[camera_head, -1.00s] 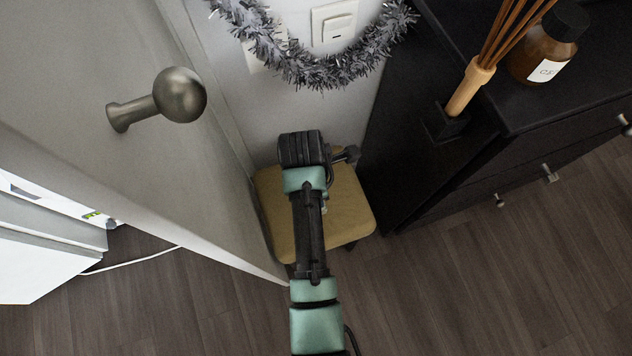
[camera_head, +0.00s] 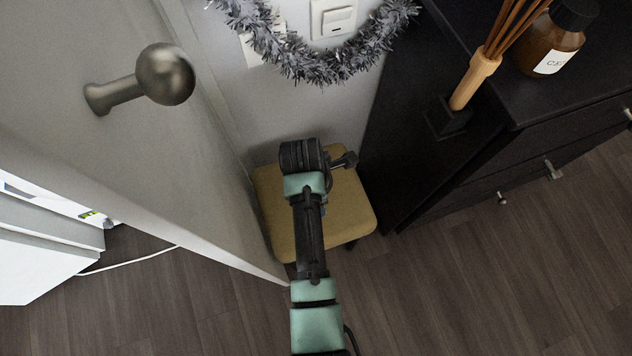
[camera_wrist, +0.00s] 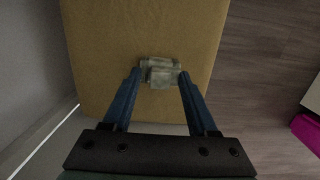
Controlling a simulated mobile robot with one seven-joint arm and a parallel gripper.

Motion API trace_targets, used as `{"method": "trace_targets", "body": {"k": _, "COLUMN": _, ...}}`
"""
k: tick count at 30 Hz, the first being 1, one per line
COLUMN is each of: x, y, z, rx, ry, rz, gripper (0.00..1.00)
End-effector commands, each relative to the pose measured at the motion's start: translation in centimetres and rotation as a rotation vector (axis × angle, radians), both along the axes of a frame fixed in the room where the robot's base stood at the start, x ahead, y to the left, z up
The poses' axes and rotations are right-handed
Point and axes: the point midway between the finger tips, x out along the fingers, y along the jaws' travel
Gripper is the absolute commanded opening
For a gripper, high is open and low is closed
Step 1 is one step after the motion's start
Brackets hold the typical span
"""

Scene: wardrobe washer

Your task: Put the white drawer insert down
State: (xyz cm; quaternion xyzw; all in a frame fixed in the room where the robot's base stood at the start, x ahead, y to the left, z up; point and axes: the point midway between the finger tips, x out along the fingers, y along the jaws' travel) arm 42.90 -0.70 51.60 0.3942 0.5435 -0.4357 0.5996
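In the wrist view, a small pale grey-white object (camera_wrist: 162,73), which I take to be the drawer insert, sits between the tips of my gripper (camera_wrist: 160,76). The two blue fingers meet its left and right sides, so the gripper looks shut on it. It is over the tan seat of a stool (camera_wrist: 110,35); whether it touches the seat I cannot tell. In the head view, my arm reaches over the same stool (camera_head: 350,215), and my wrist hides the fingers and the insert.
A grey door with a round knob (camera_head: 165,74) stands close on the left. A black drawer cabinet (camera_head: 420,165) stands on the right, with a reed diffuser bottle (camera_head: 548,45) on top. Silver tinsel (camera_head: 320,65) hangs on the wall behind. Floor is clear at the lower right.

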Motion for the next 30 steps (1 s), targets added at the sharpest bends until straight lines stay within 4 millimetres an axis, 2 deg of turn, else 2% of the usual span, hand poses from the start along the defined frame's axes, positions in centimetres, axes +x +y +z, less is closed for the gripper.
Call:
{"method": "trace_targets", "body": {"k": 5, "x": 0.0, "y": 0.0, "z": 0.2, "rx": 0.0, "ry": -0.001, "rz": 0.0, "gripper": 0.59}}
{"method": "trace_targets", "body": {"k": 8, "x": 0.0, "y": 0.1, "z": 1.1, "rx": 0.001, "ry": -0.002, "rz": 0.0, "gripper": 0.59}}
{"method": "trace_targets", "body": {"k": 21, "x": -0.2, "y": 0.9, "z": 10.0, "rx": 0.0, "ry": -0.002, "rz": 0.0, "gripper": 0.59}}
{"method": "trace_targets", "body": {"k": 25, "x": -0.2, "y": 1.0, "z": 11.5, "rx": 0.0, "ry": -0.002, "rz": 0.0, "gripper": 0.59}}
{"method": "trace_targets", "body": {"k": 30, "x": -0.3, "y": 1.1, "z": 12.3, "rx": 0.0, "ry": 0.0, "rz": 0.0, "gripper": 0.59}}
